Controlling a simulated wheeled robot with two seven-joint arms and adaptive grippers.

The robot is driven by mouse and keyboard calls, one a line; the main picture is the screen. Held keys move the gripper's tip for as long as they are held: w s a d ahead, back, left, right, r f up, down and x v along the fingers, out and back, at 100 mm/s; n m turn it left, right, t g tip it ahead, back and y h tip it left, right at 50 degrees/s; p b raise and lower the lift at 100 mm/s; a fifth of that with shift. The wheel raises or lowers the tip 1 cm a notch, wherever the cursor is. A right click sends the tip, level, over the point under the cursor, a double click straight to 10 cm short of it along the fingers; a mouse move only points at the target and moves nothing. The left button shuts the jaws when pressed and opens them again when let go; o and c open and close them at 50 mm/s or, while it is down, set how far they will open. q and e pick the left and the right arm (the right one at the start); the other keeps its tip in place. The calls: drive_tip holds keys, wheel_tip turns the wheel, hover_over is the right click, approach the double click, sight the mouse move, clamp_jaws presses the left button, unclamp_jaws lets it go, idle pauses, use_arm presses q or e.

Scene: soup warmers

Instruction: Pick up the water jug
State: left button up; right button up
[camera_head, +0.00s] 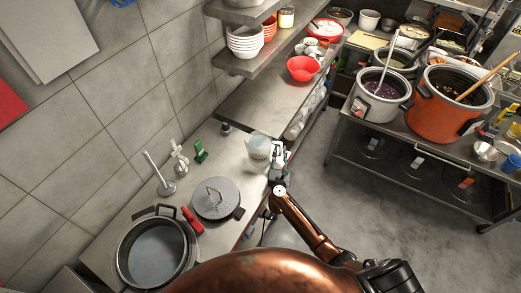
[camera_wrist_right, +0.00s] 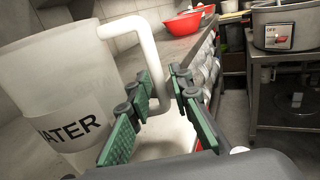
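The water jug (camera_head: 259,146) is a pale, translucent pitcher standing upright on the metal counter in the head view. In the right wrist view the jug (camera_wrist_right: 50,90) fills the left side, with dark "WATER" lettering partly cut off and a white handle (camera_wrist_right: 149,50). My right gripper (camera_head: 279,156) is at the jug's handle side. In the wrist view my right gripper (camera_wrist_right: 160,112) has its green-padded fingers spread, with the lower part of the handle between them. A gap shows between the fingers, and I see no clear grip. My left gripper is out of view.
On the counter, a lidded grey pan (camera_head: 217,198) and a large pot (camera_head: 155,252) stand left of my arm. A green object (camera_head: 200,152) is near the wall. A red bowl (camera_head: 303,68) is farther back. Soup warmers (camera_head: 450,103) stand on the right table across open floor.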

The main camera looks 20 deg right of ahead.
clamp_jaws()
idle(0.5)
drive_tip(key=shift+w+r, duration=0.1)
drive_tip(key=shift+r, duration=0.1)
